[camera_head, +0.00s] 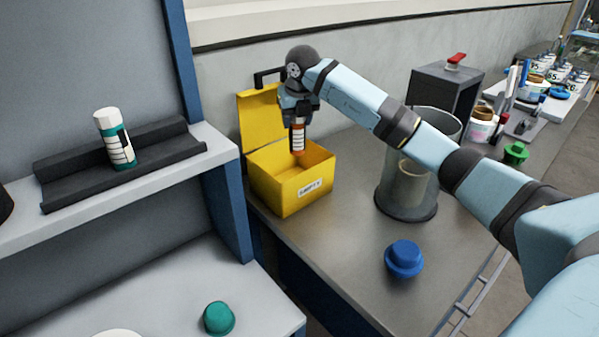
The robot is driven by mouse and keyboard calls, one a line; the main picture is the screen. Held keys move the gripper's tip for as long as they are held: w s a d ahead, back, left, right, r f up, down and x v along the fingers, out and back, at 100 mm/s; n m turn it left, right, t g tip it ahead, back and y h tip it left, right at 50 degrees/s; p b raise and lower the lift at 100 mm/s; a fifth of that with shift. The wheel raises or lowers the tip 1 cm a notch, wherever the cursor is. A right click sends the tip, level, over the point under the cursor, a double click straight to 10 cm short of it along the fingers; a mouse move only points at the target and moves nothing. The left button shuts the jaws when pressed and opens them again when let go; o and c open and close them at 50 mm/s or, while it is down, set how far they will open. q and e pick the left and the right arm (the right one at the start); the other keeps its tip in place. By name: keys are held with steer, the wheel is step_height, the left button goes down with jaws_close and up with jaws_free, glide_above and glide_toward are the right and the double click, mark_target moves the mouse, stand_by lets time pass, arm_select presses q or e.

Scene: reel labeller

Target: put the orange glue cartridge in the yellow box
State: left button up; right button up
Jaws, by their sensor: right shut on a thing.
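The orange glue cartridge (298,138) hangs upright below my right gripper (298,117), which is shut on its upper part. The cartridge has an orange body with a white label band. It is over the opening of the yellow box (287,195), and its lower end looks level with or just inside the rim; I cannot tell the exact depth. The yellow box stands on the grey bench with its lid open at the back and a label on its front. My left gripper is not in view.
A clear cylinder (388,195) stands right of the box, with a blue cap (404,259) in front. A black box (443,88) stands behind. On the left shelf, a white and green bottle (117,150) stands on a black tray (60,190). A teal cap (218,318) lies lower.

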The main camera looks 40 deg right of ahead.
mark_target(297, 151)
step_height(297, 151, down, 10)
steer(key=shift+r, duration=0.1)
step_height(297, 151, down, 5)
steer(key=shift+d+f, duration=0.1)
steer(key=shift+f, duration=0.1)
steer(key=o, duration=1)
steer(key=shift+o, duration=0.2)
